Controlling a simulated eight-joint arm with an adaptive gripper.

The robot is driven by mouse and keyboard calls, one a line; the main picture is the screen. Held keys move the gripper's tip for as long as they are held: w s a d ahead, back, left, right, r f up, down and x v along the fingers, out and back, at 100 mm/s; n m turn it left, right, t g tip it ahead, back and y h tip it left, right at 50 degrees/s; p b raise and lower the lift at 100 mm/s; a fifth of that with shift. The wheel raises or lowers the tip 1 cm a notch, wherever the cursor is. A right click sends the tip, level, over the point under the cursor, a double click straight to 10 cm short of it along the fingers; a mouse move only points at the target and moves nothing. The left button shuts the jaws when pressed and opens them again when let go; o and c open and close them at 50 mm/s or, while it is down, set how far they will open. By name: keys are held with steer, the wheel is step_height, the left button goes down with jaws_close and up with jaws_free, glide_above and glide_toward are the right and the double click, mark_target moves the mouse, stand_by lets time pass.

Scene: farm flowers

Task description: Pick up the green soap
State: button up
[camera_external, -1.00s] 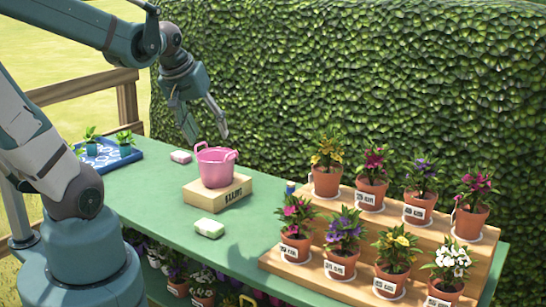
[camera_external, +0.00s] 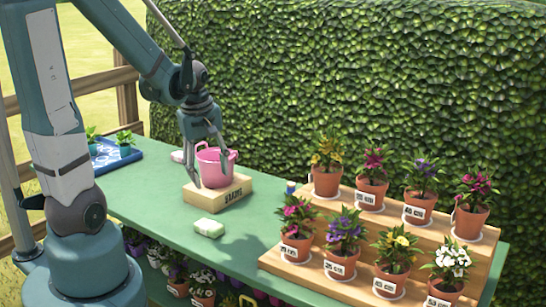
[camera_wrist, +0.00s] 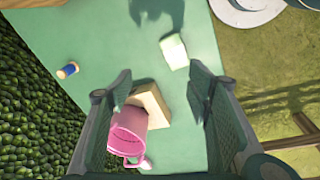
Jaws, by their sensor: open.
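The green soap (camera_external: 209,228) is a pale green bar lying flat on the green table, in front of the wooden block. In the wrist view the green soap (camera_wrist: 174,52) lies beyond the fingertips, near the upper middle. My gripper (camera_external: 208,165) is open and empty, hanging fingers down at the pink bucket, above and behind the soap. In the wrist view my gripper (camera_wrist: 163,85) shows two spread fingers, with the bucket and block between them. I cannot tell whether a finger touches the bucket.
The pink bucket (camera_external: 217,170) stands on a wooden block (camera_external: 231,192). A pinkish soap (camera_external: 178,156) lies behind, partly hidden by my gripper. Stepped wooden shelves (camera_external: 330,204) with potted flowers stand at the right. A blue tray (camera_external: 112,158) with seedlings is at the left. Table around the green soap is clear.

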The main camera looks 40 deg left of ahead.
mark_target(209, 224)
steer(key=f+n, duration=0.1)
steer(key=f, duration=0.2)
steer(key=a+f+n+g+b, duration=0.1)
steer(key=f+n, duration=0.1)
steer(key=f, duration=0.2)
steer(key=a+f+n+g+b, duration=0.1)
steer(key=f+n, duration=0.1)
steer(key=f, duration=0.1)
steer(key=shift+f, duration=0.15)
steer(key=shift+f, duration=0.15)
steer(key=shift+f+b, duration=0.4)
steer(key=shift+f, duration=0.75)
steer(key=shift+f, duration=0.1)
steer(key=shift+d+f+b, duration=0.1)
steer(key=shift+f+b, duration=0.95)
steer(key=shift+f, duration=1.45)
steer(key=shift+c, duration=0.5)
steer(key=c, duration=0.9)
